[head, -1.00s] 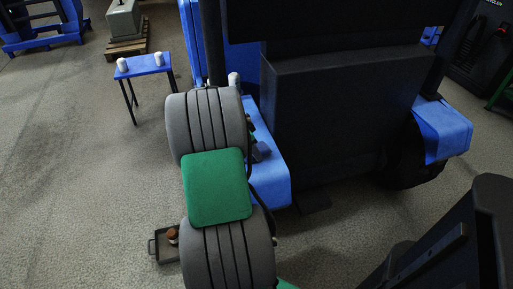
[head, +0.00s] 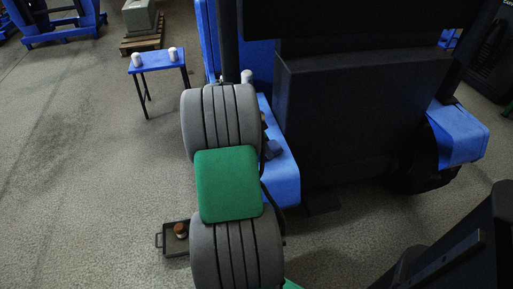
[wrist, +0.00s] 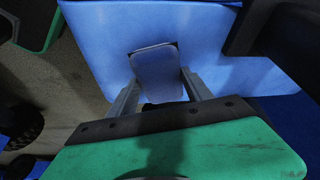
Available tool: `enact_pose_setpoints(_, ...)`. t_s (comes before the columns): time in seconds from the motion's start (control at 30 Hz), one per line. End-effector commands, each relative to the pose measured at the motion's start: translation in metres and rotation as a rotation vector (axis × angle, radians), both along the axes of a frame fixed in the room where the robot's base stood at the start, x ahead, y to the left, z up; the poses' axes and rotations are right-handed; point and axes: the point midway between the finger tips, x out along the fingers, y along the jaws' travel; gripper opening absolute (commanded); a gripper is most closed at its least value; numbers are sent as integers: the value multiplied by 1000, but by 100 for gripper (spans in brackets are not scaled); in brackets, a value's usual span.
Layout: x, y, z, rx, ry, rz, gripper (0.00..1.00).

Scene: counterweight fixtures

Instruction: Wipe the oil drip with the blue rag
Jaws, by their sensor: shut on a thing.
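The blue rag (wrist: 158,75) is a flat blue-grey pad between the two fingers of my gripper (wrist: 158,88) in the wrist view. My gripper is shut on it. The rag lies over the blue surface of the truck (wrist: 95,35), and I cannot tell whether it touches. A thin dark edge shows around the rag's top; I cannot tell whether it is the oil drip, and no other drip shows. In the head view the rag (head: 273,149) is a small dark blue shape over the truck's blue part (head: 283,180), beside my grey and green arm.
A black upright panel (head: 335,130) of the truck stands right of my arm. A small dark tray (head: 174,246) with a brown item lies on the floor at lower left. A blue table (head: 155,60) with two white cylinders stands at upper left.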

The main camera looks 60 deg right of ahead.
Motion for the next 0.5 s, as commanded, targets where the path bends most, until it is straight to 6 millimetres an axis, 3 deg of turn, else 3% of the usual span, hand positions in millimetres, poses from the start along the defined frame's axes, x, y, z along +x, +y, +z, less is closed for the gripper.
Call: enact_pose_setpoints(0.5,-29,-28,-1,1,1,-2,12)
